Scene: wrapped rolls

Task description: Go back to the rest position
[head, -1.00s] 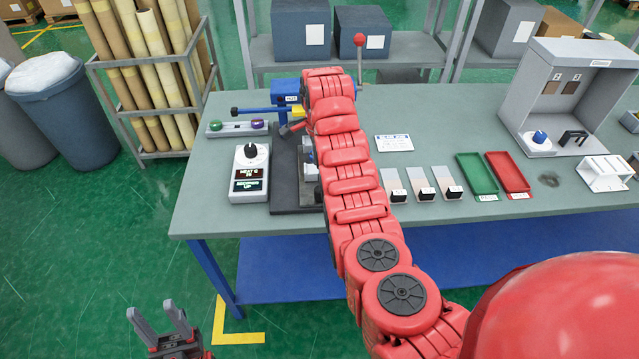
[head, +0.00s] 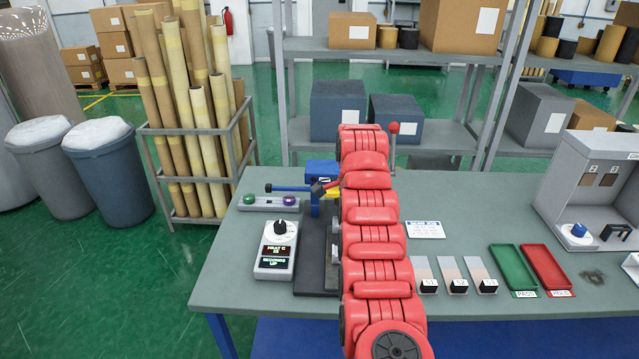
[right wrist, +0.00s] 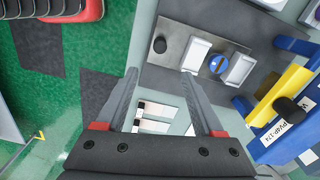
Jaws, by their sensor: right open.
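My right arm reaches forward over the workbench (head: 450,210) in the head view and covers part of the blue machine (head: 318,172). My right gripper (right wrist: 162,80) is open in the right wrist view, with nothing between its two grey fingers. It hangs beside a grey plate (right wrist: 195,62) with a blue knob and light blocks. The machine's blue and yellow parts (right wrist: 290,98) are at the right of that view. My left gripper is not in view.
The controller box (head: 277,250) stands left of the machine. A red-knobbed lever (head: 393,130) rises behind my arm. Green (head: 512,268) and red (head: 546,266) trays lie to the right. A rack of rolls (head: 200,150) and bins (head: 108,170) stand at the left.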

